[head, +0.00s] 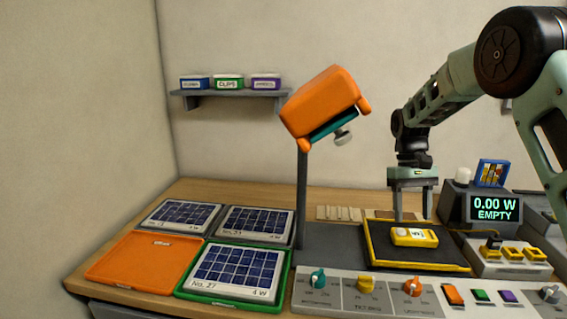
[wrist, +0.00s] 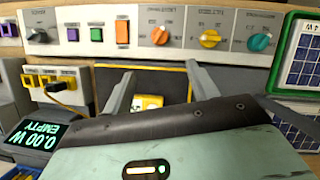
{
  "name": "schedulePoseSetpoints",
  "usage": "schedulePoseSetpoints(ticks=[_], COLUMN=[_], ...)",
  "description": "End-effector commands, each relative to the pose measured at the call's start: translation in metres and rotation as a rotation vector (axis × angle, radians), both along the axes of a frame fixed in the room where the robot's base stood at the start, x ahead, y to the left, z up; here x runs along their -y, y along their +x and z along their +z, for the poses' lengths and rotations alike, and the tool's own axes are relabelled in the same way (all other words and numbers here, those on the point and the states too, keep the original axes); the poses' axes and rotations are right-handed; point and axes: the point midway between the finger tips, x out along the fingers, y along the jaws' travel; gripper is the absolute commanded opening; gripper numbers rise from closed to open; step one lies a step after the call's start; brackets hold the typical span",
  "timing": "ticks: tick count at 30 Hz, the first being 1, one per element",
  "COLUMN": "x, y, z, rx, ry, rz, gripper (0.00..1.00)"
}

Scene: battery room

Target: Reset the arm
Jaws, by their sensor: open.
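My gripper (head: 411,216) hangs from my arm at the right in the head view, pointing down over the black mat with a yellow border (head: 385,258). Its two fingers are apart with nothing between them. A yellow device (head: 414,237) lies on the mat just below and in front of the fingers. In the wrist view the fingers (wrist: 150,88) are spread, and the yellow device (wrist: 148,102) shows partly between them, its lower part hidden by the gripper body.
A control panel with knobs (head: 366,284) runs along the front edge. A display (head: 494,209) reads 0.00 W EMPTY. An orange lamp head (head: 325,103) on a post stands left of my arm. Solar panels (head: 238,272) and an empty orange tray (head: 143,260) lie at left. A shelf (head: 230,93) holds boxes.

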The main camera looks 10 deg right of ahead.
Motion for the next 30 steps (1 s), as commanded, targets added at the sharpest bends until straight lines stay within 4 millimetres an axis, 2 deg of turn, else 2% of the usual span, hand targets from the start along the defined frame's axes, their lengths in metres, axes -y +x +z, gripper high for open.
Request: schedulePoseSetpoints(ticks=[5, 12, 25, 30], x=[-0.014, -0.040, -0.063, -0.124], y=[-0.032, -0.100, -0.190, -0.207], z=[0.006, 0.005, -0.005, 0.001], rx=[0.123, 0.360, 0.612, 0.562], ry=[-0.004, -0.009, -0.005, 0.061], rz=[0.002, 0.008, 0.020, 0.190], gripper=[0.58, 0.58, 0.58, 0.58])
